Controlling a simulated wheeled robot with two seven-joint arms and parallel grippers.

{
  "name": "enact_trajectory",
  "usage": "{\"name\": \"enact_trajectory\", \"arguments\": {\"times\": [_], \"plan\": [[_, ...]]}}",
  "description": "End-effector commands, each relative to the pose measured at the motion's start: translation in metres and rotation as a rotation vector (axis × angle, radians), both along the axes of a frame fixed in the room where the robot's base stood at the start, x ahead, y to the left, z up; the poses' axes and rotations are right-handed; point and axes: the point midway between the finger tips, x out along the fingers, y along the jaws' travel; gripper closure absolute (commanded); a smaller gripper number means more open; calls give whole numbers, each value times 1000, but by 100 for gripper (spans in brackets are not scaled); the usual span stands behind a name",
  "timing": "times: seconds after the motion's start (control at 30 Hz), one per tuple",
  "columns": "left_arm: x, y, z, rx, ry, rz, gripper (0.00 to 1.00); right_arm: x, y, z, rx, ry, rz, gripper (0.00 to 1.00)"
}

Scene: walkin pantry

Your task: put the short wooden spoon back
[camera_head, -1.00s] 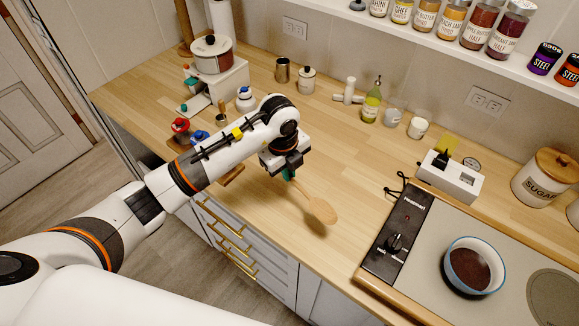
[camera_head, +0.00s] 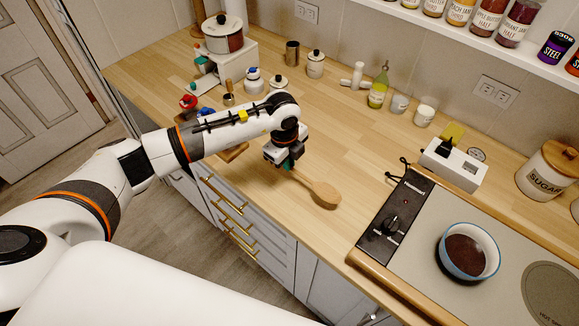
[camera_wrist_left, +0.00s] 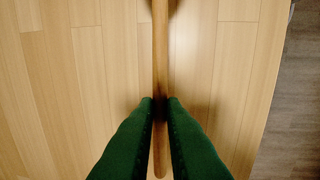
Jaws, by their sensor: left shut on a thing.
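The short wooden spoon (camera_head: 325,194) is over the wooden counter, its round bowl toward the hot plate on the right. My left gripper (camera_head: 289,165) is shut on the spoon's handle. In the left wrist view the handle (camera_wrist_left: 160,60) runs between the green fingertips (camera_wrist_left: 160,102), and its end sticks out below them. The spoon's bowl is mostly outside the wrist view. A shadow lies beside the bowl; I cannot tell how far the spoon is above the counter. My right gripper is not in view.
A hot plate (camera_head: 405,226) with a blue-rimmed bowl (camera_head: 469,251) stands at the right. A wooden board (camera_head: 234,152) lies partly behind my arm. Several jars and bottles line the wall, including a green bottle (camera_head: 377,93). The counter's middle is clear.

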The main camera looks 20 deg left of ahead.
Motion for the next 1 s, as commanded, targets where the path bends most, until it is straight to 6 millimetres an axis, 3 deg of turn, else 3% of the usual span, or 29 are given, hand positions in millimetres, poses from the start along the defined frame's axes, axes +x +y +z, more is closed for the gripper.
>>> {"name": "enact_trajectory", "arguments": {"times": [0.2,0.63,0.67,0.77,1.0], "plan": [[-1,0,-29,1,4,-1,100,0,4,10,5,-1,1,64],[-1,0,-38,0,1,-1,100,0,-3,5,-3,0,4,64],[-1,0,-37,0,1,-1,85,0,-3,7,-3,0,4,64],[-1,0,-36,0,1,-1,69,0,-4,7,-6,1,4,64],[-1,0,-36,0,1,-1,68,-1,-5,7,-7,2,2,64]]}}
